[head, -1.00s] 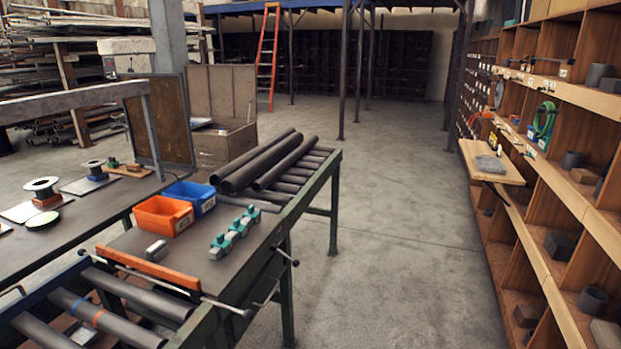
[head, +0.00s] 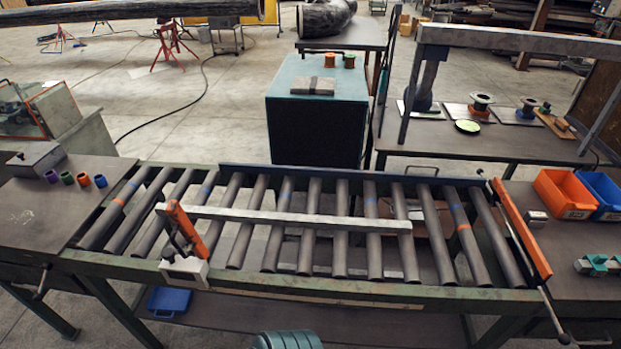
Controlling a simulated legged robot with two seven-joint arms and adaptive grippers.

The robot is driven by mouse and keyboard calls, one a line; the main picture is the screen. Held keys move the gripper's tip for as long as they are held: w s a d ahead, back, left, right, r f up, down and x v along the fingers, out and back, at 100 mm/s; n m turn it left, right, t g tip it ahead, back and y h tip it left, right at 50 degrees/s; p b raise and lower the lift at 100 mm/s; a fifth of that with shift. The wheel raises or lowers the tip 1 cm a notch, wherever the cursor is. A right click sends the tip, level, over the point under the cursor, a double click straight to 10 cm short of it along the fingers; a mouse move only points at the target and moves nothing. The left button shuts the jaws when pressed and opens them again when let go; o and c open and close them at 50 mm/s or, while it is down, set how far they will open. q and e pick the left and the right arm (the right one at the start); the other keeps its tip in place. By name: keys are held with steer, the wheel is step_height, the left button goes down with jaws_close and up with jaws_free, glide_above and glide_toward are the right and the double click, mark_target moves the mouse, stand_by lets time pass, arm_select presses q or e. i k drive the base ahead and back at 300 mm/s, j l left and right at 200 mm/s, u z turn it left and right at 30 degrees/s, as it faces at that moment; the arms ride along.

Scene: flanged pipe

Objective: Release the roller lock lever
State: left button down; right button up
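The roller conveyor (head: 330,287) runs across the middle of the head view, with several dark rollers between its side rails. Lever-like parts show at both ends; which one is the roller lock lever I cannot tell. A thin rod with a dark knob (head: 563,337) slants down at the right end. A short lever with a dark knob (head: 39,295) hangs at the left end. An orange handle (head: 187,231) leans on a pale block (head: 184,271) at the front rail. Neither of my grippers is in view.
A long grey bar (head: 290,219) lies across the rollers. An orange end bar (head: 522,229) stands at the right end. Orange and blue bins (head: 564,194) sit further right. A teal-topped cabinet (head: 317,82) stands behind. A ribbed teal thing (head: 287,340) shows at the bottom edge.

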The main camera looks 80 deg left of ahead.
mark_target(38, 297)
steer(key=u, duration=4.15)
